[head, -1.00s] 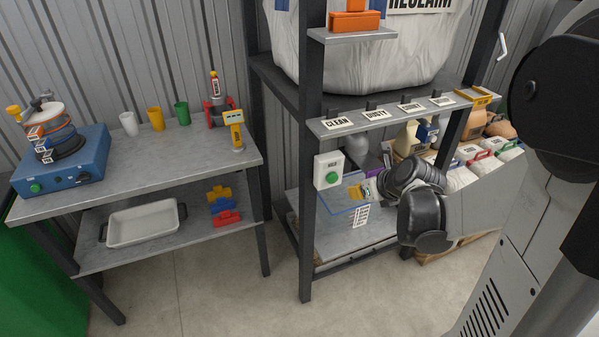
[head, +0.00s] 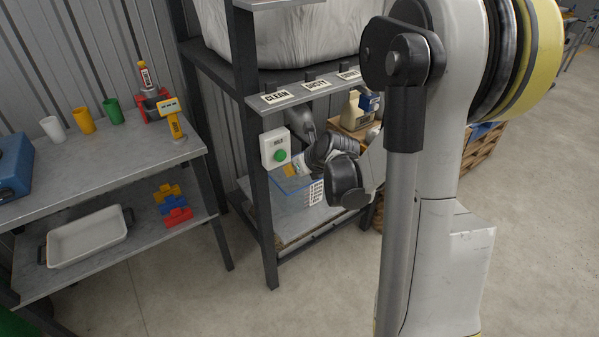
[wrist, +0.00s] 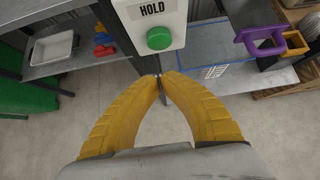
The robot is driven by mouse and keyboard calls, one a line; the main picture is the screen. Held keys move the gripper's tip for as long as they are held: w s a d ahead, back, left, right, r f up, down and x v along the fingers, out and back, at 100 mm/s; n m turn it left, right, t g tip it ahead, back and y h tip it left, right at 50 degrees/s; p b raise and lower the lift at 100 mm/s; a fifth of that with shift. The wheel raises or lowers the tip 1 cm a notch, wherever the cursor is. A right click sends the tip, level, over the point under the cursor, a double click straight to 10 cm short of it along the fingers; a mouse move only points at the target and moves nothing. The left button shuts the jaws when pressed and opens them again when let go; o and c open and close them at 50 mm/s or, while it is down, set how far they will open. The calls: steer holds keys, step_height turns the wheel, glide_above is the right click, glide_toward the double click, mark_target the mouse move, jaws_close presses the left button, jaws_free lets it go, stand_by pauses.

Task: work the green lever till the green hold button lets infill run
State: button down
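The green hold button (head: 280,155) sits on a white box on the front rack post. In the wrist view the round green button (wrist: 159,38) is just beyond my fingertips, below the word HOLD. My gripper (wrist: 159,77) has yellow ribbed fingers with their tips together, apart from the button and with nothing visibly held. In the head view my arm's wrist hides much of the gripper beside the box. I cannot make out a green lever in either view.
A purple handle (wrist: 262,38) and a yellow frame (wrist: 291,46) are at right. A label shelf (head: 312,85) overhangs. The left bench (head: 120,165) holds cups; open floor lies in front.

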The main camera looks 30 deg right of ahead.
mark_target(280, 158)
steer(key=shift+w+a+f+b, duration=0.15)
steer(key=shift+w+b, duration=0.45)
steer(key=shift+w, duration=1.6)
steer(key=shift+w, duration=1.1)
